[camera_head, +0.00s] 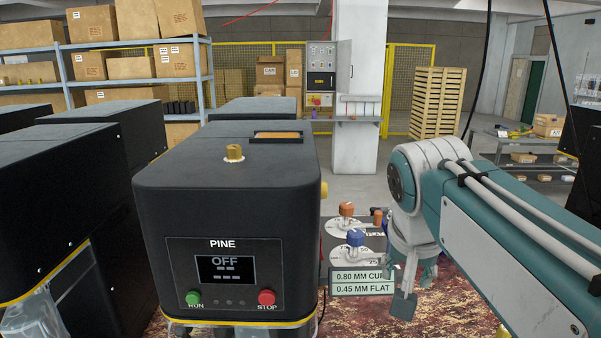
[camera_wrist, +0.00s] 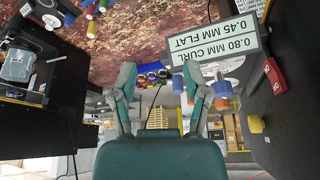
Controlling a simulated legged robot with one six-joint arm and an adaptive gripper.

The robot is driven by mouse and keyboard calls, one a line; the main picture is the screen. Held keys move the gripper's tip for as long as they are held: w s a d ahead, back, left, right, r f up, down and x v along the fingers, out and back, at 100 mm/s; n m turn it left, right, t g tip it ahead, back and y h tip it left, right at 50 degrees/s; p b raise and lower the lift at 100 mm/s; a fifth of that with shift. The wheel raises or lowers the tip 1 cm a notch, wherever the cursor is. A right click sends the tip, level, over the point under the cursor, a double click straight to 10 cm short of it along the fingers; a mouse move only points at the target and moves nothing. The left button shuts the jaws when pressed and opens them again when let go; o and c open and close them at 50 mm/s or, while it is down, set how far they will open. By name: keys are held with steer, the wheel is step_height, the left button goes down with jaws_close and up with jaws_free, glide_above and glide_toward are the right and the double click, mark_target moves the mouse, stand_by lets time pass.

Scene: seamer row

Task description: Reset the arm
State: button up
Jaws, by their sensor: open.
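My arm comes in from the right in the head view, its elbow raised and its forearm hanging down. My gripper (camera_head: 414,288) hangs at the lower end, just right of the label plate reading 0.80 MM CURL and 0.45 MM FLAT (camera_head: 362,282). In the wrist view, my gripper (camera_wrist: 159,78) has its two fingers spread apart with nothing between them. The label plate (camera_wrist: 222,42) shows there close beside the right finger; I cannot tell the exact gap.
A black PINE machine (camera_head: 227,190) stands left of my gripper, its screen reading OFF, with green RUN (camera_head: 193,298) and red STOP (camera_head: 266,298) buttons. Orange (camera_head: 346,209) and blue (camera_head: 355,238) knobs stand behind the plate. Shelves with boxes (camera_head: 110,48) are at the back left.

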steer(key=s+f+n+t+y, duration=0.1)
steer(key=s+f+n, duration=0.3)
steer(key=s+f, duration=0.7)
step_height(320, 180, down, 3)
steer(key=shift+s+r+y, duration=0.1)
steer(key=shift+s+y, duration=0.2)
steer(key=shift+s, duration=0.05)
